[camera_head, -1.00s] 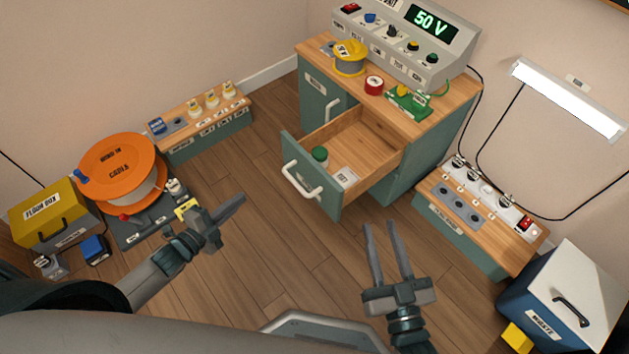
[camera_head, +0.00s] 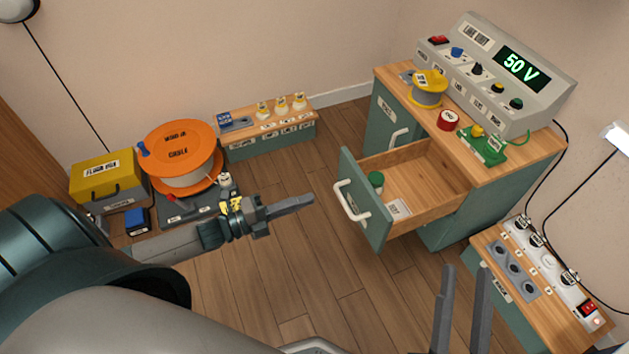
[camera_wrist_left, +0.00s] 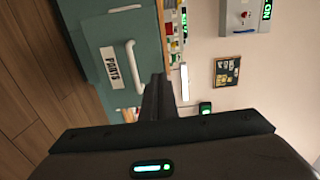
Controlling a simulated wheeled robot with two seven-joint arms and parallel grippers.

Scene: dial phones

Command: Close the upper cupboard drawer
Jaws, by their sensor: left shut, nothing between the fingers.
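The upper cupboard drawer (camera_head: 365,215) is pulled far out of the green cupboard (camera_head: 465,208). My right gripper (camera_head: 464,275) is open and empty, below the cupboard at the picture's bottom.
The cupboard top holds a yellow spool (camera_head: 428,90), a red tape roll (camera_head: 449,119) and a 50 V power unit (camera_head: 500,80). A socket bench (camera_head: 540,275) stands right. An orange cable reel (camera_head: 182,150) and yellow box (camera_head: 108,178) stand left. Floor before the drawer is clear.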

